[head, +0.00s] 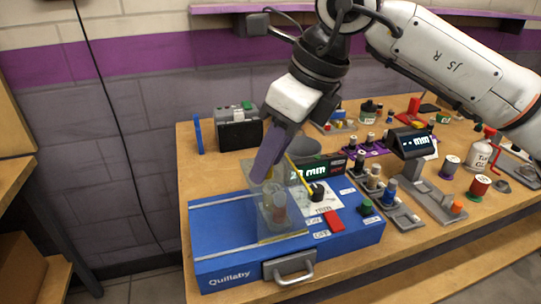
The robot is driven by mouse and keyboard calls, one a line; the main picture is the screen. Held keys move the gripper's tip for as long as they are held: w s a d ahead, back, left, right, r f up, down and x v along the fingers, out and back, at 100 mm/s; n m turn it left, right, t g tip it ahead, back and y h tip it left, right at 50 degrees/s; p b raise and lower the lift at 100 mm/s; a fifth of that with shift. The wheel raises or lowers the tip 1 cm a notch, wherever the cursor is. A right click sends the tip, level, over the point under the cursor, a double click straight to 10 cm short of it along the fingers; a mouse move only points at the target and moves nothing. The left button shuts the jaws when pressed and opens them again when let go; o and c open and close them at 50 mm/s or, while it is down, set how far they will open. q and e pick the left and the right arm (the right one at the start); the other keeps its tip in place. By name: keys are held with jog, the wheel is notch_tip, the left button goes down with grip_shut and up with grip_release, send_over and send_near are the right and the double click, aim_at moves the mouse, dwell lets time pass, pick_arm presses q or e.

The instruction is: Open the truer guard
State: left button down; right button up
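The truer is a blue box (228,224) marked "Quillaby" at the table's front left, with a silver handle on its front. Its clear guard (294,222) with yellow edges stands over the middle of the box, and a reddish part shows through it. My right gripper (262,176) has purple fingers pointing down and left, at the guard's upper left. The fingers overlap in this view, so their gap is hidden. I cannot tell whether they touch the guard. My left gripper is not in view.
A red switch plate (334,221), a black knob (317,190) and a green display (313,170) sit right of the guard. A dark case (239,134) stands behind the truer. Trays of small bottles and spools (481,186) fill the table's right side.

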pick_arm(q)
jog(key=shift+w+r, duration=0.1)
pick_arm(e)
grip_shut()
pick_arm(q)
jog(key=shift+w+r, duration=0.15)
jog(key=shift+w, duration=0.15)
pick_arm(e)
jog(key=shift+a, duration=0.15)
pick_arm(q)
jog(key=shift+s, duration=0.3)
pick_arm(e)
jog(key=s+a, duration=0.3)
jog(key=a, duration=0.6)
grip_release()
